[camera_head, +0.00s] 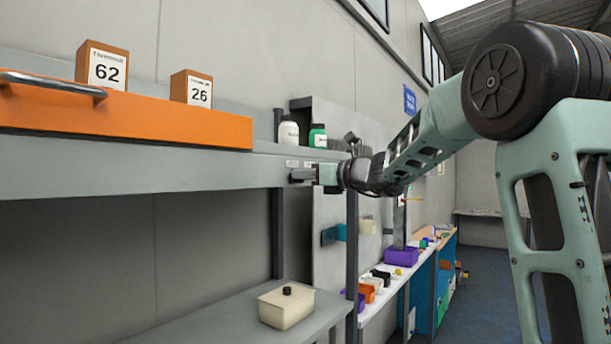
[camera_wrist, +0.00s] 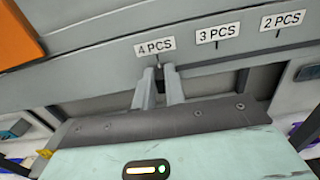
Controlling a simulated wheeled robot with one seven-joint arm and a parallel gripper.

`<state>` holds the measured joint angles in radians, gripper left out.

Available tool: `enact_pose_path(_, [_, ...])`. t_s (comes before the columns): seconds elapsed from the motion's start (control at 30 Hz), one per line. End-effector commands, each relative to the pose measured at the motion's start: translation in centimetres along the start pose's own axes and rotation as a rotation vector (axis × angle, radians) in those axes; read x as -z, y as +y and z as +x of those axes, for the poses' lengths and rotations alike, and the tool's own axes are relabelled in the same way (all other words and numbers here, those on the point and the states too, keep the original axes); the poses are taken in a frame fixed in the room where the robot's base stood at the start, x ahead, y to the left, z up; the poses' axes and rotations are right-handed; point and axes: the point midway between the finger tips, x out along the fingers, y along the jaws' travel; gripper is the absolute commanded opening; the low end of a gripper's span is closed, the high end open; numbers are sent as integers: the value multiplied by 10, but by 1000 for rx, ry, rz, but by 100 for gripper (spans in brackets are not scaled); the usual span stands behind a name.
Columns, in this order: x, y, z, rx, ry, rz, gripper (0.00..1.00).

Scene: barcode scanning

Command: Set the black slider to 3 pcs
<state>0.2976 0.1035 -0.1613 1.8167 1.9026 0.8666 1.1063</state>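The black slider (camera_wrist: 159,74) shows as a small dark piece between the fingertips in the wrist view, just below the mark under the "4 PCS" label (camera_wrist: 154,46). My gripper (camera_wrist: 159,80) has its two fingers close together, one on each side of it, and looks shut on it. The "3 PCS" label (camera_wrist: 218,33) is to the right, with a short mark under it, and the "2 PCS" label (camera_wrist: 282,20) is farther right. In the head view my gripper (camera_head: 301,174) reaches the shelf's front edge; the slider is hidden there.
A cream container (camera_head: 285,308) is on the lower shelf. The rail right of my fingers looks clear.

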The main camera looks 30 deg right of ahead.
Motion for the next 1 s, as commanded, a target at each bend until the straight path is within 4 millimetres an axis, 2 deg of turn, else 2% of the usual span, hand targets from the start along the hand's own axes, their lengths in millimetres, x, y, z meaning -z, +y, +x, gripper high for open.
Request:
enact_pose_path(0.23, [0, -4, 0, 0, 0, 0, 0])
enact_pose_path(0.5, [0, -59, 1, 1, 0, -2, 0])
enact_pose_path(0.6, [0, -71, 1, 0, 0, 0, 0])
enact_pose_path(0.93, [0, -74, 1, -3, 0, 0, 0])
enact_pose_path(0.97, [0, -74, 1, -3, 0, 0, 15])
enact_pose_path(1.0, [0, -74, 1, -3, 0, 0, 26])
